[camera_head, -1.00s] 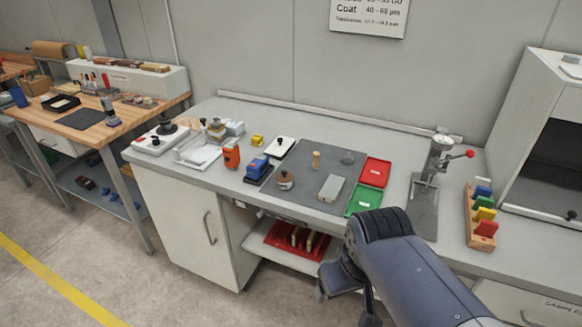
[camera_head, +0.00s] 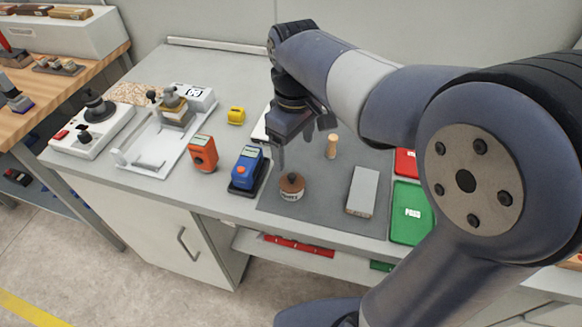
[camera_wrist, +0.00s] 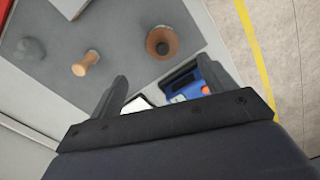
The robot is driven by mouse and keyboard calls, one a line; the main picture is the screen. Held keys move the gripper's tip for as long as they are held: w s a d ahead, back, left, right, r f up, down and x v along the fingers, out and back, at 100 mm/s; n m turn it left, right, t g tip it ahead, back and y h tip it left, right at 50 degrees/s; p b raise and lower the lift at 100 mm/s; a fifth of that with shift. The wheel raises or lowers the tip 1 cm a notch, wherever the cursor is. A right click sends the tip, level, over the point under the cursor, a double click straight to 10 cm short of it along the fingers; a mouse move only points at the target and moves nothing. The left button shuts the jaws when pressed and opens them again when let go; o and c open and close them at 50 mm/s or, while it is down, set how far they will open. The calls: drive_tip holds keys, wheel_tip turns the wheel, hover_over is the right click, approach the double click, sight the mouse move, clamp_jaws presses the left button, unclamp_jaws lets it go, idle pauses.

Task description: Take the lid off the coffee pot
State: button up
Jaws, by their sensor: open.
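A small round pot (camera_head: 291,193) with a pale label stands on the grey mat; it is the only thing I see that fits the coffee pot. Its brown knobbed lid (camera_head: 291,182) is on top. In the wrist view the lid (camera_wrist: 162,42) is a brown round with a dark centre, beyond my fingertips. My gripper (camera_head: 298,142) is above and behind the pot in the head view, pointing down, apart from it. In the wrist view my gripper (camera_wrist: 163,85) has its two fingers wide apart with nothing held between them.
A blue device (camera_head: 246,170) stands just left of the pot, an orange one (camera_head: 203,153) farther left. A wooden peg (camera_head: 332,146) and a grey block (camera_head: 363,191) are to the right. A green tray (camera_head: 411,213) lies beyond the block. Bare mat surrounds the pot's right side.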

sight(292, 175)
wheel_tip(292, 175, down, 4)
drive_tip(key=shift+s+r, duration=0.1)
drive_tip(key=shift+a+f, duration=0.15)
drive_tip(key=shift+f, duration=1.3)
drive_tip(key=shift+a+f, duration=0.1)
drive_tip(key=shift+f, duration=1.3)
drive_tip(key=c, duration=1.1)
